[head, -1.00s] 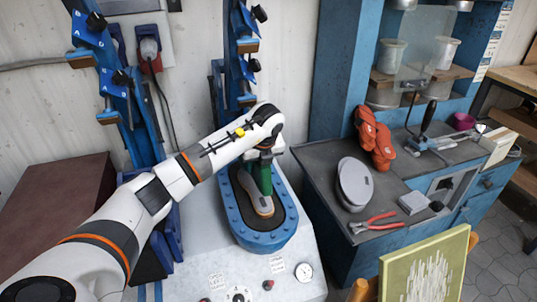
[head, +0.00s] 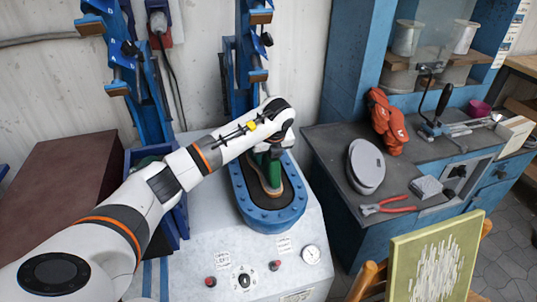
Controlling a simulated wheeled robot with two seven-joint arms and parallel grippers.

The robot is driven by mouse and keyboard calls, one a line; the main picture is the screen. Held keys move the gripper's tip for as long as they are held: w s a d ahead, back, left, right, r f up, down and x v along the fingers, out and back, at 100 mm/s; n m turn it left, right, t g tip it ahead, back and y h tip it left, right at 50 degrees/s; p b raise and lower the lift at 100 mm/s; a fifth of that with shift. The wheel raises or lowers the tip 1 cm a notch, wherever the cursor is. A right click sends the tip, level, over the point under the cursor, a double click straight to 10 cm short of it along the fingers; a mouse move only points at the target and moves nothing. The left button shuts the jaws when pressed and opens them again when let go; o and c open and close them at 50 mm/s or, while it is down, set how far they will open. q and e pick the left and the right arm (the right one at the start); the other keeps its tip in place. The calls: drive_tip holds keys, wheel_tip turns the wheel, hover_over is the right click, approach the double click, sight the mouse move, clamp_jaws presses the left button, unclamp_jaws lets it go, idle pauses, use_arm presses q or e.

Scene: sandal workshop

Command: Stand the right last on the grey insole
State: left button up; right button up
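A green last (head: 276,172) stands toe toward me over the dark pad of the blue oval press bed (head: 267,219). A tan, sole-shaped edge shows around its toe. My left gripper (head: 270,150) is at the top of the last, pointing down. The wrist hides most of its fingers, so I cannot tell whether they are closed on the last. A grey, sole-shaped piece (head: 366,163), which looks like the grey insole, lies on the bench to the right with nothing on it. My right gripper is not in view.
The dark bench (head: 415,165) carries red-handled pliers (head: 388,206), a grey block (head: 425,187), orange gloves (head: 386,122) and a hand-lever tool (head: 442,105). Blue press columns (head: 243,60) rise behind the bed. A green-framed board (head: 438,260) stands at front right.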

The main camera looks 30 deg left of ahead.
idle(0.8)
use_arm(q)
drive_tip(key=shift+f, duration=0.25)
idle(0.4)
drive_tip(key=o, duration=1)
drive_tip(key=shift+o, duration=0.3)
drive_tip(key=b+v, duration=0.2)
drive_tip(key=v, duration=1)
